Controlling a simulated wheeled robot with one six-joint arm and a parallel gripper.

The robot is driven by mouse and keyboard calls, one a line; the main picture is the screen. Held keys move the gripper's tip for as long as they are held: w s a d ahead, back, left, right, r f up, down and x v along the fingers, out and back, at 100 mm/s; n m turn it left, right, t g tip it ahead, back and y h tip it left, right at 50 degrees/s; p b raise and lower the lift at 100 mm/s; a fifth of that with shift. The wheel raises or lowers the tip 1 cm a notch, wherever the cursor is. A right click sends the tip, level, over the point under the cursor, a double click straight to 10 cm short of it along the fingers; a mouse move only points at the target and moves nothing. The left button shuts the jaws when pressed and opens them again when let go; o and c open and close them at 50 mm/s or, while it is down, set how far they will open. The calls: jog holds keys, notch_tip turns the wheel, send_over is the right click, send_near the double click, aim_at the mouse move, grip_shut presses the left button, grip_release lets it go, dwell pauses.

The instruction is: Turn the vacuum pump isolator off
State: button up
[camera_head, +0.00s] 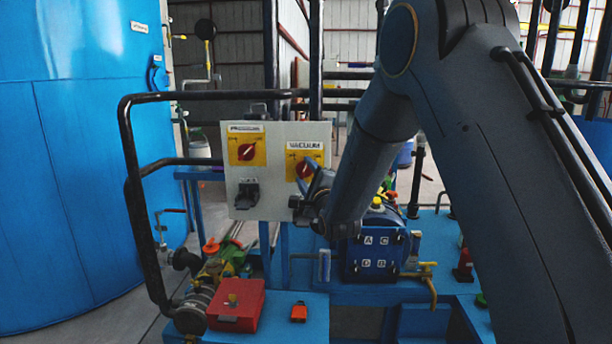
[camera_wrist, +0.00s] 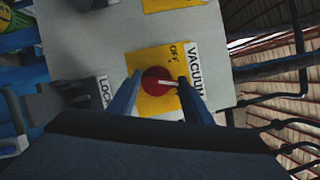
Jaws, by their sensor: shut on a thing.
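The vacuum isolator is a red rotary knob (camera_wrist: 157,82) on a yellow plate (camera_wrist: 150,57) under a "VACUUM" label (camera_wrist: 194,72). In the wrist view an "OFF" mark shows above the knob, and a pale pointer line on the knob points right, toward the label. In the head view the knob (camera_head: 304,169) is at the right of the grey panel (camera_head: 285,136). My gripper (camera_wrist: 157,86) has its two blue fingers on either side of the knob and is shut on it. In the head view my gripper (camera_head: 314,183) reaches the panel and partly covers the plate.
A second red knob on a yellow plate, labelled pressure (camera_head: 247,150), sits left on the same panel. A black lock (camera_head: 247,194) hangs below it. Black pipe railing (camera_head: 128,180) stands at left. A red box (camera_head: 236,305) lies below the panel.

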jog(key=n+g, duration=0.1)
jog(key=n, duration=0.3)
jog(key=n+g, duration=0.1)
jog(key=n, duration=0.1)
jog(key=shift+a+r+g+h+p, duration=0.1)
jog(key=shift+r+g+h+p, duration=0.2)
jog(key=shift+p, duration=0.1)
jog(key=n+g+h, duration=0.1)
jog(key=n, duration=0.2)
jog(key=shift+a+p, duration=0.15)
jog(key=shift+p, duration=0.2)
jog(key=shift+n+g+h, duration=0.4)
jog(key=shift+n+h, duration=0.1)
jog(key=shift+n, duration=0.5)
jog(key=o, duration=1.1)
jog(key=shift+c, duration=0.2)
jog(key=b+v, duration=0.1)
jog(key=v, duration=0.6)
jog(key=shift+s, duration=0.4)
